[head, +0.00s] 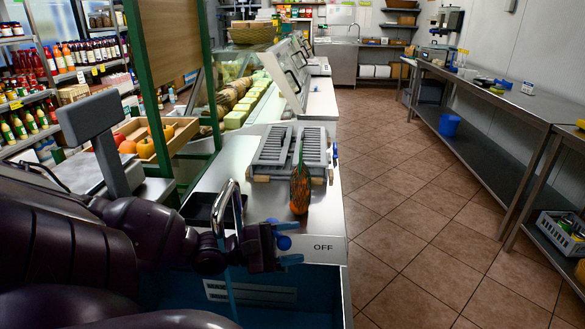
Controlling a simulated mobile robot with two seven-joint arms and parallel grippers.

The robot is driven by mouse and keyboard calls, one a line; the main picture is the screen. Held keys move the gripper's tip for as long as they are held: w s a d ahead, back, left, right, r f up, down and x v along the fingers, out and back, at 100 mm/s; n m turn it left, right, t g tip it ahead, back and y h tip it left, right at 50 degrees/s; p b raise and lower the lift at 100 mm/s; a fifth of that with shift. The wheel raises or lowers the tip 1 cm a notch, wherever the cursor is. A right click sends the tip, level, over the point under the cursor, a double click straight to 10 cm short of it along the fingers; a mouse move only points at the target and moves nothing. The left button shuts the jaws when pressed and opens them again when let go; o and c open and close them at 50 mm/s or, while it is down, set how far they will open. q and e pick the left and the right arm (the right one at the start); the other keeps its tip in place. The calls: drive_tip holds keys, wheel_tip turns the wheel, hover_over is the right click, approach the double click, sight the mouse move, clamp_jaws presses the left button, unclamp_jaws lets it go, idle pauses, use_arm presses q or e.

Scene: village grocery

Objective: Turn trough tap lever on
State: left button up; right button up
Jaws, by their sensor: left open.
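The trough tap (229,203) is a chrome arched spout at the near end of the metal counter, left of my left gripper. My left gripper (288,243) is open, pointing right, just above the trough. A round blue knob (284,242), which looks like the tap lever's end, shows between its fingers; I cannot tell whether they touch it. A white plate reading OFF (323,248) is just right of the fingertips. The blue trough (185,283) lies below, partly hidden by my arm. A pale blue streak runs down below the spout; I cannot tell if it is water. My right gripper is not in view.
A grey scale display (92,118) and a green post (145,90) are at left. Tiled floor at right is clear up to a steel bench (510,105).

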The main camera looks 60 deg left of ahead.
use_arm(q)
drive_tip(key=shift+s+a, duration=0.15)
drive_tip(key=shift+s, duration=0.25)
drive_tip(key=p+v, duration=0.2)
drive_tip(key=v, duration=0.7)
drive_tip(key=shift+s+p, duration=0.3)
